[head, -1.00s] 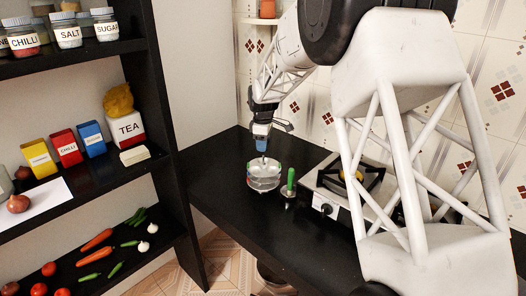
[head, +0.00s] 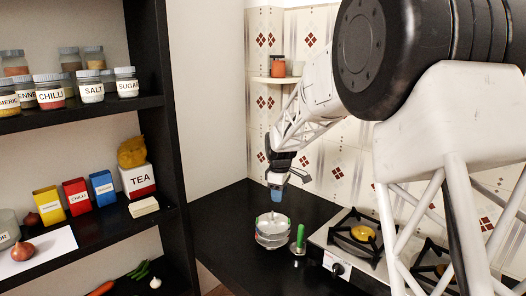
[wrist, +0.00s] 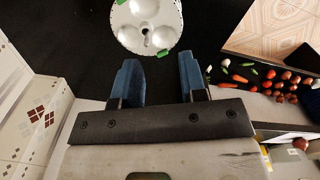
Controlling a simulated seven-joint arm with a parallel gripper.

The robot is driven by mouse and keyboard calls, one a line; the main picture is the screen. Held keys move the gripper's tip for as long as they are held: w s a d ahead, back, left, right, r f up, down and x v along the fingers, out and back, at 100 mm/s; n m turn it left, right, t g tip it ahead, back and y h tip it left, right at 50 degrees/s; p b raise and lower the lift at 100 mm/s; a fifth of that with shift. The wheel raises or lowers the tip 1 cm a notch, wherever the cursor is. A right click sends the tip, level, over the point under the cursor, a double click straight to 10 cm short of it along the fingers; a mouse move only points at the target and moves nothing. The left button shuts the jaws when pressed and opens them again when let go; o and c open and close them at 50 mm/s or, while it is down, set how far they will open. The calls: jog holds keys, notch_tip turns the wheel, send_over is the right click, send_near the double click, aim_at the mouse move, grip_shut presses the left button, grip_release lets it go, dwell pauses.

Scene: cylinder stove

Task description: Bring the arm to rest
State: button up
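My gripper (head: 277,190) hangs over the black counter (head: 232,209) in the head view, above a round stacked metal container (head: 272,232). In the wrist view my gripper (wrist: 160,80) shows two blue fingers standing wide apart with nothing between them. The container's round top (wrist: 147,25), with rounded hollows and green bits, lies beyond the fingertips. There is a clear gap between the gripper and the container in the head view.
A green-handled tool (head: 299,238) stands right of the container, beside the gas stove (head: 345,245). Black shelves (head: 100,228) with jars, boxes and vegetables stand at the left. A tiled wall (head: 330,150) and small wall shelf (head: 275,80) are behind.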

jog(key=s+d+r+m, duration=0.2)
jog(key=s+d+r, duration=0.15)
jog(key=s, duration=0.55)
jog(key=s+d+r+m+t, duration=0.1)
jog(key=s+d+r+m, duration=0.2)
jog(key=s, duration=0.5)
jog(key=s+d+r+m, duration=0.2)
jog(key=s+r, duration=0.3)
jog(key=s, duration=0.4)
jog(key=s+d+f+m, duration=0.1)
jog(key=s+m, duration=0.1)
jog(key=s, duration=0.6)
jog(key=s+d+f+m+t, duration=0.1)
jog(key=s+m, duration=0.1)
jog(key=s, duration=0.6)
jog(key=s+d+f+m, duration=0.1)
jog(key=s+d+m, duration=0.1)
jog(key=s, duration=0.6)
jog(key=shift+s+f+m, duration=0.3)
jog(key=shift+f+m, duration=0.05)
jog(key=shift+m, duration=0.05)
